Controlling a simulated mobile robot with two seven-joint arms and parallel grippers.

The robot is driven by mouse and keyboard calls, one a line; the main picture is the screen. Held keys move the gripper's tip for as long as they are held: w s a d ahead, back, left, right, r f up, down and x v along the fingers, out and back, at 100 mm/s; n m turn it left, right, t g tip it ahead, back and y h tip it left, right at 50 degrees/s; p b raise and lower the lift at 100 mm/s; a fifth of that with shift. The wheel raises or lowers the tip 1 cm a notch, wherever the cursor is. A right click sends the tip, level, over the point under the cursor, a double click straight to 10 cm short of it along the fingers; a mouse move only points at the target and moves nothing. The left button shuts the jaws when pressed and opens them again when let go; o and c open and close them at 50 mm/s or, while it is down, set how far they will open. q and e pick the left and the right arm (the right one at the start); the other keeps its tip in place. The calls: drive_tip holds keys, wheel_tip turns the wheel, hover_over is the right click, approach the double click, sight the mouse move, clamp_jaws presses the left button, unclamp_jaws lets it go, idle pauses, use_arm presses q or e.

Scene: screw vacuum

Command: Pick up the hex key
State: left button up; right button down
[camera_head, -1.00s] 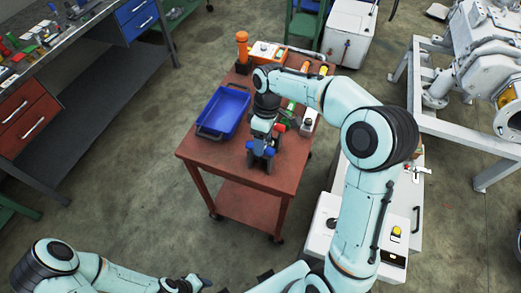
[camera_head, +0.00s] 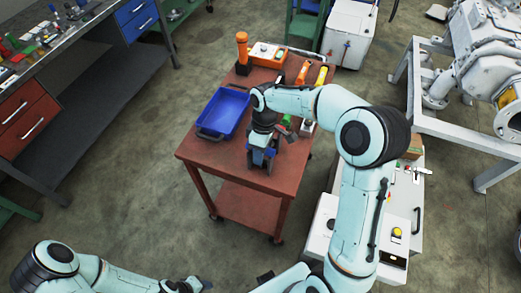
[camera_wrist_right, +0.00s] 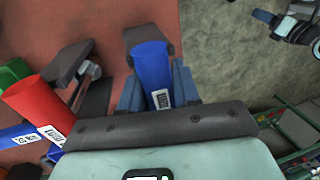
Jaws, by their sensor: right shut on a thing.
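My right gripper (camera_head: 262,156) is over the front part of the red cart top. In the right wrist view, its jaws are shut around a blue cylindrical handle (camera_wrist_right: 152,68) with a white label. No hex shaft shows, so I cannot tell whether this handle belongs to the hex key. No separate hex key can be made out. My left gripper (camera_head: 190,285) is at the bottom edge of the head view, away from the cart; its jaws are too small to read.
The red cart (camera_head: 232,168) also holds a blue tray (camera_head: 222,110), an orange-topped tool (camera_head: 242,47) and orange tools (camera_head: 303,72). Beside the held handle are a red labelled cylinder (camera_wrist_right: 37,103) and a dark-headed tool (camera_wrist_right: 67,62). The cart's front left corner is bare.

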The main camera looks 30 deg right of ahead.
drive_tip(key=shift+r, duration=0.1)
use_arm(q)
drive_tip(key=w+r+p, duration=0.2)
drive_tip(key=w+r, duration=0.1)
drive_tip(key=shift+w+r+p, duration=0.3)
drive_tip(key=shift+p, duration=0.05)
use_arm(e)
wheel_tip(320, 180, up, 20)
use_arm(q)
drive_tip(key=shift+s, duration=0.15)
